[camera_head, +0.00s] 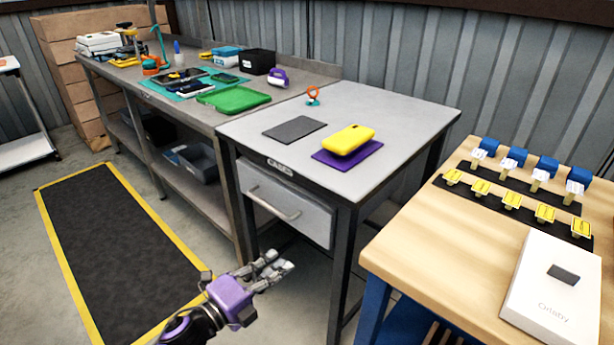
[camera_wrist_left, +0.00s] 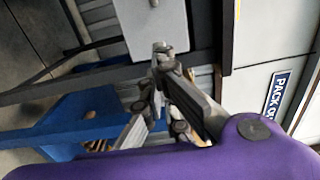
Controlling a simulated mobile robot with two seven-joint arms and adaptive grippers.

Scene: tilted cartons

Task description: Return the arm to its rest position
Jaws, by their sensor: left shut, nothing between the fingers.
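My left gripper (camera_head: 272,270) shows low in the head view, with its purple wrist body at the bottom left of centre. It is in the air in front of the grey table (camera_head: 400,105), below the height of the tabletop. Its fingers are shut and empty. In the left wrist view the closed fingers (camera_wrist_left: 165,60) point toward the table's drawer front and dark frame. My right gripper is not in view.
The grey table's drawer (camera_head: 285,205) with its handle is close to the gripper. A yellow case (camera_head: 348,139) lies on a purple mat (camera_head: 330,158). A wooden-topped bench (camera_head: 440,245) stands at right. A dark floor mat (camera_head: 110,245) lies at left, with clear floor around it.

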